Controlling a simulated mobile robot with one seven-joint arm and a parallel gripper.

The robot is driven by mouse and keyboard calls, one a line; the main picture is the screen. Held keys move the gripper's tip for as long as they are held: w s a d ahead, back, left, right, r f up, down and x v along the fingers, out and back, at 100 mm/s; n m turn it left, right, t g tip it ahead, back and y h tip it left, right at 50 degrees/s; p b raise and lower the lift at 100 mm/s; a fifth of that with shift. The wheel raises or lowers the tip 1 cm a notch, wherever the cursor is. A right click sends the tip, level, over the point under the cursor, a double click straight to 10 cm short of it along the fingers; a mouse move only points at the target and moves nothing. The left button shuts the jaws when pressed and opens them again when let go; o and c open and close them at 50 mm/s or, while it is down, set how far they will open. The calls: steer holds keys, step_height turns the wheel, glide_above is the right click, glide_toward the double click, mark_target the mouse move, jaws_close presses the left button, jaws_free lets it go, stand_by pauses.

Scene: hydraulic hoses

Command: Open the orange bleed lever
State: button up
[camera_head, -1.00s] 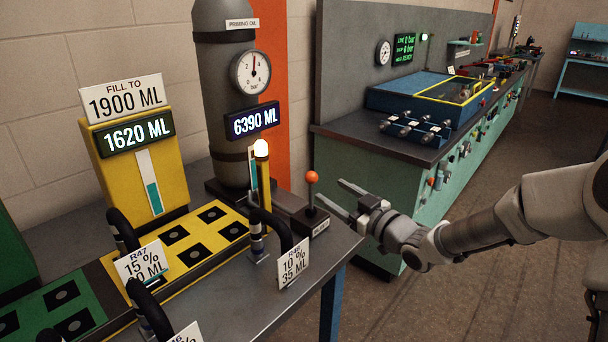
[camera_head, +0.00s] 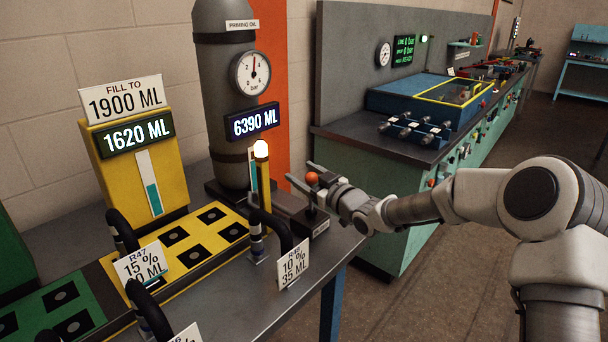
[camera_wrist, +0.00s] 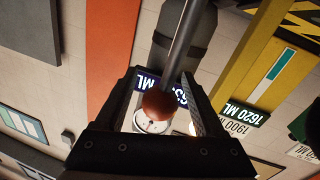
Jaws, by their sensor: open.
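The bleed lever has an orange ball knob (camera_head: 312,178) on a thin upright shaft that rises from a dark box (camera_head: 309,221) at the table's right end. My gripper (camera_head: 299,174) is open at knob height, its fingers reaching past the knob on either side. In the wrist view the orange ball (camera_wrist: 159,104) lies between the two open fingers (camera_wrist: 160,76), and the grey shaft (camera_wrist: 181,45) runs up from it. I cannot tell whether either finger touches the knob. Part of the shaft is hidden by my gripper in the head view.
A lit yellow post (camera_head: 263,185) and the grey priming oil cylinder (camera_head: 226,110) stand left of the lever. A hose (camera_head: 275,228) with a card curves up in front of it. A green bench (camera_head: 385,178) stands behind. Open floor lies to the right.

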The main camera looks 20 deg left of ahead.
steer(key=shift+c, duration=0.3)
jaws_close()
stand_by(1.1)
